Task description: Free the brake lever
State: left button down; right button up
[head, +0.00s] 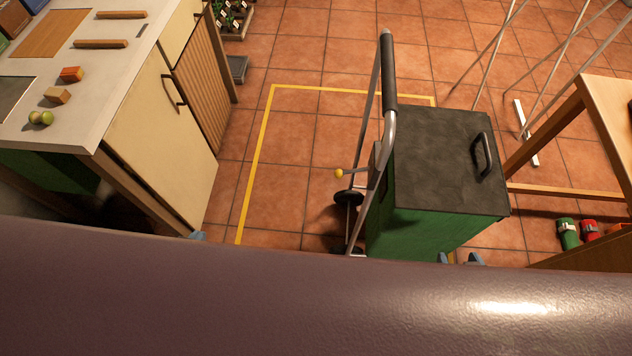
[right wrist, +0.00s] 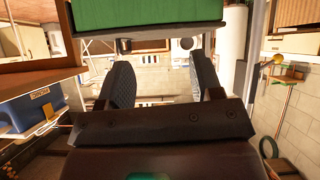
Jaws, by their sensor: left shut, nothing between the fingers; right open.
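A green cart (head: 425,235) with a dark lid (head: 440,150) and a tall push handle (head: 388,75) stands on the tiled floor. The brake lever (head: 340,173) is a short rod with a yellow knob, sticking out left from the handle's lower frame. The knob also shows at the right of the right wrist view (right wrist: 278,58). My left gripper (head: 197,236) is shut and empty, beside the cabinet and well left of the lever; only its tip shows. My right gripper (head: 460,258) is open and empty by the cart's near side; the green body (right wrist: 150,14) is ahead of its fingers (right wrist: 160,68).
A cabinet with a counter (head: 90,85) stands at the left, carrying small blocks and balls. A wooden table (head: 590,100) stands at the right. Yellow tape (head: 262,150) marks the floor around the cart. Bare floor lies between cabinet and cart. My own body covers the bottom.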

aim_at(338, 172)
jog(key=k+u, duration=0.15)
jog(key=k, duration=0.3)
jog(key=k+j+u, duration=0.2)
jog(key=k, duration=0.25)
jog(key=k+u, duration=0.15)
jog(key=k, duration=0.35)
